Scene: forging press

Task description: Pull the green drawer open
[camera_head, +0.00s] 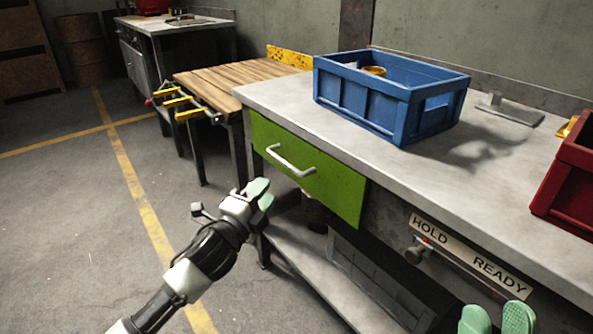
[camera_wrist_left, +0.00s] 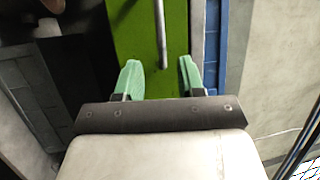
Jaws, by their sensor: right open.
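The green drawer (camera_head: 335,190) sits under the grey worktop, its front flush with the bench. Its pale bar handle (camera_head: 290,162) is on the front. My left gripper (camera_head: 264,192) is just below and left of the handle, in front of the drawer, apart from it. In the left wrist view my left gripper (camera_wrist_left: 160,78) is open and empty. The handle (camera_wrist_left: 163,35) runs lengthwise ahead of the gap between its fingers, with the green drawer front (camera_wrist_left: 140,45) behind it. My right gripper (camera_head: 496,319) is open and empty at the bottom right edge.
A blue crate (camera_head: 385,105) and a red crate (camera_head: 570,185) stand on the worktop (camera_head: 300,95). A lower shelf (camera_head: 310,275) runs under the bench. A wooden table with yellow clamps (camera_head: 225,82) stands to the left. The floor at left is clear.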

